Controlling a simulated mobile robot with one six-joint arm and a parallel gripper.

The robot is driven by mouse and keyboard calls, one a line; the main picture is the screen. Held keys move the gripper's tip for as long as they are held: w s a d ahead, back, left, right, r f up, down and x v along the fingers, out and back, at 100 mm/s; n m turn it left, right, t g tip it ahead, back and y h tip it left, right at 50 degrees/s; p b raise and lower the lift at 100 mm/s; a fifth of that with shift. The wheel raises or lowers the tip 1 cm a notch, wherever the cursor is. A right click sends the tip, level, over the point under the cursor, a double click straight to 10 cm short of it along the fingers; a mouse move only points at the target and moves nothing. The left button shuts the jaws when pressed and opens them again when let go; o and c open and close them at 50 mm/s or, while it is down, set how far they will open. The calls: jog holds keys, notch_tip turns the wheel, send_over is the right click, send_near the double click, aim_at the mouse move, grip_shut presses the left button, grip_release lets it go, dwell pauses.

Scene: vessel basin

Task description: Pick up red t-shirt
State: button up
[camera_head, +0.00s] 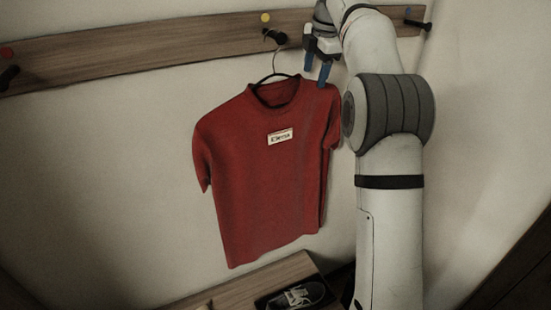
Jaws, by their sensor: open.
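The red t-shirt (262,185) hangs on a hanger (273,65) below the wooden rail, with a small white label on its chest. The hanger's thin hook reaches up towards a black peg (276,36). My gripper (316,72) points down near the shirt's right shoulder, with blue fingertips spread apart. It is open and holds nothing. In the picture the right finger overlaps the shirt's right shoulder; I cannot tell whether it touches. My arm stands to the right of the shirt.
The wooden rail (150,47) runs along the wall, with another black peg (9,75) at the left and one (418,25) at the right. The wall left of the shirt is clear.

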aim_at(310, 84)
jog(key=p+x, duration=0.1)
jog(key=x, duration=0.5)
jog(key=shift+w+a, duration=0.2)
jog(key=shift+w, duration=0.05)
jog(key=shift+c, duration=0.3)
